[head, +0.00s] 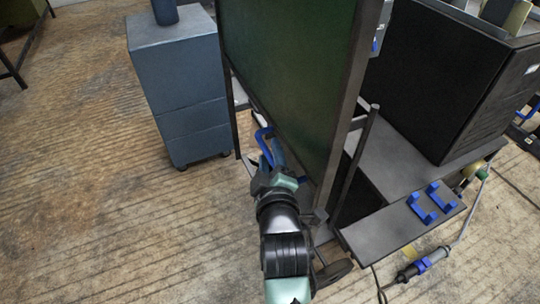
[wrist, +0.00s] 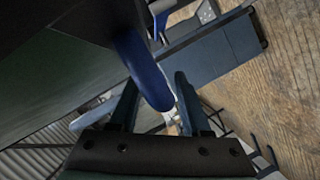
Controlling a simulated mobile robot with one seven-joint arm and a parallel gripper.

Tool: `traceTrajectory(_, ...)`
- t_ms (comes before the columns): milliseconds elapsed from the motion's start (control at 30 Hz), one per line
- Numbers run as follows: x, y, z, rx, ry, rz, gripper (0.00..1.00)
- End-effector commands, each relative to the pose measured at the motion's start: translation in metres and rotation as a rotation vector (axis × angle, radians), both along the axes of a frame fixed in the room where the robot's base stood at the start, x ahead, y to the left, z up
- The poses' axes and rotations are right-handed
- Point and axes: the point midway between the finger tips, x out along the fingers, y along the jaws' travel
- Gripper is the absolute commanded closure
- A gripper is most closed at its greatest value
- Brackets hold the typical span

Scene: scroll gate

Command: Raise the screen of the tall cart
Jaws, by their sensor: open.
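The tall cart's screen (head: 290,75) is a dark green panel in a grey frame, upright in the middle of the head view. A blue handle (head: 262,135) sticks out at its lower left side. My gripper (head: 272,154) is at this handle, with its fingers pointing up in the picture. In the wrist view the blue handle (wrist: 140,68) reaches down between the two spread fingers of my gripper (wrist: 155,90). The jaws are open and not closed on it. The handle's lower attachment is hidden in the head view.
A grey-blue drawer cabinet (head: 178,85) stands to the left of the screen. To the right are a large black box (head: 440,75) and a low grey shelf (head: 395,228) with blue brackets (head: 422,208). The wooden floor (head: 90,150) at left is clear.

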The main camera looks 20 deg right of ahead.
Motion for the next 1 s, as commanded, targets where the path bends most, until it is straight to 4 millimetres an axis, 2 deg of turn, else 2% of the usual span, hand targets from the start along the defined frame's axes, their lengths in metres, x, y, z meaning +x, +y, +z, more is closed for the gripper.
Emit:
traceTrajectory(300, 0.0024, -0.0011, -0.0003, 0.000, -0.001, -0.001, 0.53)
traceTrajectory(367, 0.0024, -0.0011, -0.0004, 0.000, 0.000, 0.000, 0.62)
traceTrajectory(567, 0.0022, -0.0009, -0.0003, 0.000, 0.000, 0.000, 0.98)
traceTrajectory(600, 0.0022, -0.0009, -0.0004, 0.000, 0.000, 0.000, 1.00)
traceTrajectory(1000, 0.0021, -0.0007, -0.0004, 0.000, 0.000, 0.000, 1.00)
